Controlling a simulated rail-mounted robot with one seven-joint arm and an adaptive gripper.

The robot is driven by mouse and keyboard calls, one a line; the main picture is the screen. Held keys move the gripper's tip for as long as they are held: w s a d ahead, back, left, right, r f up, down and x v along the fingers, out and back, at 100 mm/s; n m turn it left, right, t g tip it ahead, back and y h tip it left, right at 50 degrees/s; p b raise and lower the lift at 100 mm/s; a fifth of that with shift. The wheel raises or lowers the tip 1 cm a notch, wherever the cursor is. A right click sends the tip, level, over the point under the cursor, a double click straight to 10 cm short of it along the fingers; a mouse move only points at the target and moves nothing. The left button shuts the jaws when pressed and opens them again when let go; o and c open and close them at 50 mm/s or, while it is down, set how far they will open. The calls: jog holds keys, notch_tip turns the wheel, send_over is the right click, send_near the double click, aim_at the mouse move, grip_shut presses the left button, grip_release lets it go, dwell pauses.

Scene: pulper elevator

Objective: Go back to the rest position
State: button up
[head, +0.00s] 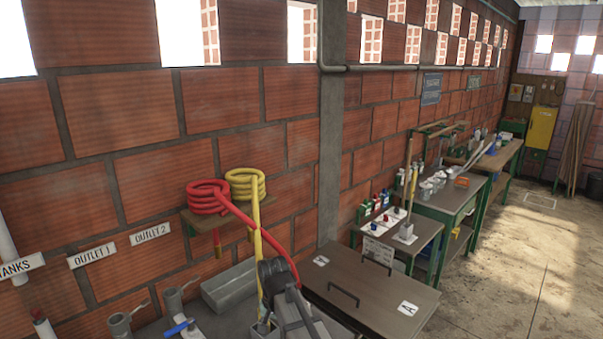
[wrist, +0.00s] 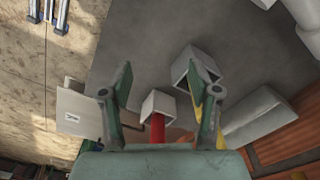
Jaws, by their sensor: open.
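My gripper (head: 292,312) is at the bottom centre of the head view, over the grey bench, with its lower part cut off by the frame. In the wrist view my gripper (wrist: 160,88) has its two green fingers spread apart with nothing clearly held between them. A red hose (wrist: 158,130) stands in a square grey holder (wrist: 160,103) between and beyond the fingers. A yellow hose (wrist: 221,140) shows beside the right finger, near a second square holder (wrist: 188,66). In the head view the red hose (head: 240,215) runs from its coil down behind my gripper.
A dark board with handles (head: 345,300) lies right of my gripper. Grey outlet pipes (head: 172,302) and a blue handle (head: 179,328) are at the left. A wall shelf (head: 200,219) carries the coils. Workbenches (head: 445,200) line the wall; the floor (head: 540,250) at right is clear.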

jog(key=s+d+f+n, duration=0.1)
jog(key=s+d+f, duration=0.7)
jog(key=d+f, duration=0.3)
jog(key=s+d+f+n, duration=0.1)
jog(key=s+d+f, duration=0.75)
jog(key=d, duration=0.55)
jog(key=s+f+g+b, duration=0.6)
jog(key=s+f+b, duration=0.4)
jog(key=s+f, duration=1.6)
jog(key=shift+s+a+f+g, duration=0.15)
jog(key=shift+a+f+g, duration=0.15)
jog(key=shift+a+f, duration=0.25)
jog(key=shift+d, duration=0.1)
